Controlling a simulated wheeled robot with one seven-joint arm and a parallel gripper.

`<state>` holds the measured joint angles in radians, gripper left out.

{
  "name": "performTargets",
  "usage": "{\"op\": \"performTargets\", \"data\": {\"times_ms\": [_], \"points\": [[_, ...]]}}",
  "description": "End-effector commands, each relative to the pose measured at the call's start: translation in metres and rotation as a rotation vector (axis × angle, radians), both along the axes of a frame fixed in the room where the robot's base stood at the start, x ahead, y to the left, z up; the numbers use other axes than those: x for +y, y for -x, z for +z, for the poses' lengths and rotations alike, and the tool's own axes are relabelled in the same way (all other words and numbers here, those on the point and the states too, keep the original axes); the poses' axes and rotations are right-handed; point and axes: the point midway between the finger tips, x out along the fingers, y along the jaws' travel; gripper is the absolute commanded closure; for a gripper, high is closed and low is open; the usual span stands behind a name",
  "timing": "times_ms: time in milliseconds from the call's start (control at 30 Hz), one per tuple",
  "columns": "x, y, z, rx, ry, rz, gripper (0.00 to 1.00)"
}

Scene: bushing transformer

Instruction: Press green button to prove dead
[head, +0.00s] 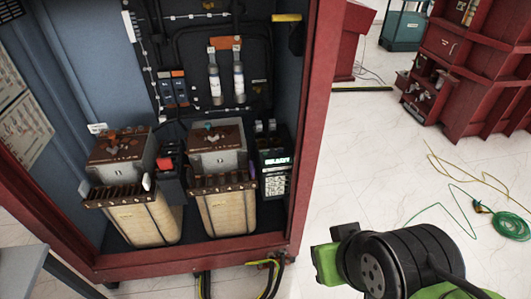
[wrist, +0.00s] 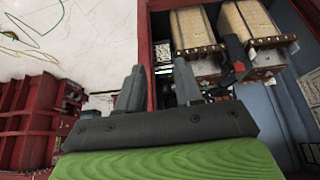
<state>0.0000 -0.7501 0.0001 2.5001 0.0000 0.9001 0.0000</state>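No green button can be made out clearly in either view. A black relay-like unit (head: 275,170) with pale lettering and small greenish-white marks stands inside the open red cabinet, right of the right transformer. Which of its marks is a button is too small to tell. In the wrist view, my gripper (wrist: 158,66) has its two grey fingers apart with nothing between them. It is outside the cabinet, near its red edge. In the head view my arm is at the lower right, and the fingers cannot be made out.
Two tan transformers, left (head: 140,222) and right (head: 226,213), stand on the cabinet floor, with a red switch (head: 166,163) between them. The red cabinet post (head: 312,120) stands between my arm and the interior. A green cable (head: 510,222) lies on the open white floor at right.

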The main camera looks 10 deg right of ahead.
Motion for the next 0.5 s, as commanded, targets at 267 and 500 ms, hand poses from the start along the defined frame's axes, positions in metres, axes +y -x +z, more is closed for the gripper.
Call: {"op": "performTargets", "data": {"times_ms": [267,500], "points": [[0.0,0.0,0.0,0.0,0.0,0.0,1.0],[0.0,0.0,0.0,0.0,0.0,0.0,1.0]]}}
